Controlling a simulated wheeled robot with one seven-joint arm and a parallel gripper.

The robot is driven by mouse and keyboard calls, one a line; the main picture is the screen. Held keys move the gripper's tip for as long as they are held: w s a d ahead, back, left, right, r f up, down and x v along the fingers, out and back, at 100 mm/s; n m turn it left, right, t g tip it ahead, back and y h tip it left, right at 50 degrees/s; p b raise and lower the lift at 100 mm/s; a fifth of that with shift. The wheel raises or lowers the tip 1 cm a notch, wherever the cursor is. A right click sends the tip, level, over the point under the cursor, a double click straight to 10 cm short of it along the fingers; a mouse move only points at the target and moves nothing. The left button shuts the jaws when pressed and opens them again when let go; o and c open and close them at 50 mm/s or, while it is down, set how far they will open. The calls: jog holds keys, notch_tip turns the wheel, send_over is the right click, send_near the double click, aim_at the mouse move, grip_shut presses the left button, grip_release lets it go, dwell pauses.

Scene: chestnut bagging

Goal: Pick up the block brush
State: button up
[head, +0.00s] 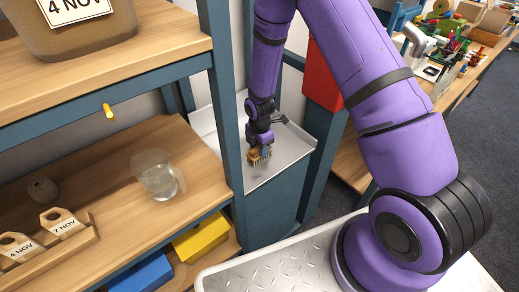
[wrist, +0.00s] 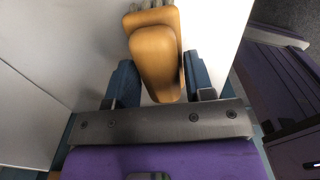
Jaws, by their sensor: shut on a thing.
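The block brush (head: 257,153) has a tan wooden body with bristles pointing down in the head view. In the wrist view its wooden block (wrist: 155,60) sits between the blue fingers, with grey bristle tufts at the top edge. My gripper (head: 262,146) is shut on the brush. In the wrist view a finger of my gripper (wrist: 160,85) lies on each side of the block. The brush appears over the pale metal tray top (head: 285,150); I cannot tell whether its bristles touch it.
A blue-green shelf post (head: 222,90) stands just left of my gripper. The wooden shelf holds a clear jug (head: 156,174) and a rack with date tags (head: 45,240). A red panel (head: 323,75) is at the right. Yellow (head: 201,238) and blue (head: 140,273) bins sit below.

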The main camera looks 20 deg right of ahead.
jog(key=shift+r, duration=0.1)
jog(key=shift+r, duration=0.65)
notch_tip(320, 180, up, 2)
jog(key=s+r, duration=0.1)
jog(key=s, duration=1.5)
jog(key=shift+r, duration=0.2)
